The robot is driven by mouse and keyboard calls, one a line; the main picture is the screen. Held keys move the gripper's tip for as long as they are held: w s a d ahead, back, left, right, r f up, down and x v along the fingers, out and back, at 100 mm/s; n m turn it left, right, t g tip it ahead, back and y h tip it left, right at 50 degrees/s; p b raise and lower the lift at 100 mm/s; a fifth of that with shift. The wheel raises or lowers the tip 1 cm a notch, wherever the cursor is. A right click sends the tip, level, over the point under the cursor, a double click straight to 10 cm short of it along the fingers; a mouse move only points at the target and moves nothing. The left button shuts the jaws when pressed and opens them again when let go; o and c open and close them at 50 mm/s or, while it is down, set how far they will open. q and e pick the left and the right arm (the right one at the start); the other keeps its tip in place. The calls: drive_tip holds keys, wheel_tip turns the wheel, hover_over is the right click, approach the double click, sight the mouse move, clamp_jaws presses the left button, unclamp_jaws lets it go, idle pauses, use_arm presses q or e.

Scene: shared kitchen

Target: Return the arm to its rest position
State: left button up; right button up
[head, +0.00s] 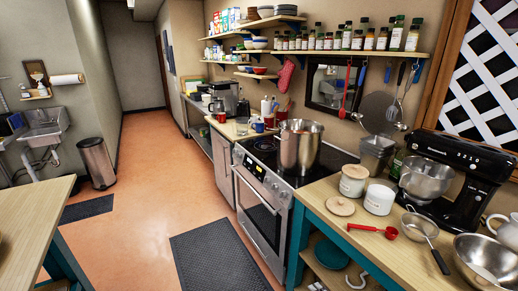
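Neither of my grippers and neither of my arms shows in the head view, so I cannot see whether they are open or shut or where they rest. A large steel pot (301,146) stands on the black cooktop of the stove (262,207). No gripper is near it in this view.
A wooden counter (330,221) at right holds white canisters (379,198), a red measuring scoop (388,232), a strainer (420,226), steel bowls and a black stand mixer (455,172). A wooden table (36,211) stands at left. Open floor (150,200) lies between.

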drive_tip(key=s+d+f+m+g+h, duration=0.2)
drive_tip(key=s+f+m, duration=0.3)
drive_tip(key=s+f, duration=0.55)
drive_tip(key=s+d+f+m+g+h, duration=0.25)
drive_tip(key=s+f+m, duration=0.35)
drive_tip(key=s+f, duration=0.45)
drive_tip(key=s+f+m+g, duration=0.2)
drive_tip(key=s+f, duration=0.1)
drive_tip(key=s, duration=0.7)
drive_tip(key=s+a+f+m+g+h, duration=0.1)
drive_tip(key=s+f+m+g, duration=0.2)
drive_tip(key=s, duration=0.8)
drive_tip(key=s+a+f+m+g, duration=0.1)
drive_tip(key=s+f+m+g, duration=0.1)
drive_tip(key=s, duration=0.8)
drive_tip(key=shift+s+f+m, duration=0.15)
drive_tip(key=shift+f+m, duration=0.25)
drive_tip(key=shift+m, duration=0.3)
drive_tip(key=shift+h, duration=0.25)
